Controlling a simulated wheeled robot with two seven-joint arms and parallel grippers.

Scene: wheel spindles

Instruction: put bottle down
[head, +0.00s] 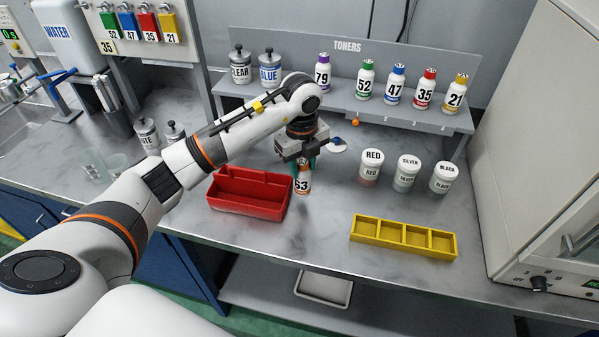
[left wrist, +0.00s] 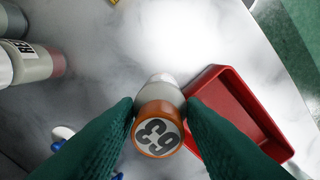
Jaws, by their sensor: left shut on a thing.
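The bottle (head: 303,183) is white with an orange cap and the number 63. It stands about upright at the right end of the red tray (head: 235,207). My left gripper (head: 303,163) points down from above, its green fingers shut on the bottle near its top. In the left wrist view the bottle's orange cap (left wrist: 159,129) sits between the two fingertips, with the red tray (left wrist: 225,115) close beside it. I cannot tell whether the bottle's base touches the counter. My right gripper is not in view.
A yellow divided tray (head: 403,237) lies at front right. Red (head: 371,167), silver (head: 406,173) and black (head: 443,178) jars stand to the right. Numbered toner bottles line the shelf (head: 345,103) behind. The counter (head: 325,215) just in front of the bottle is clear.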

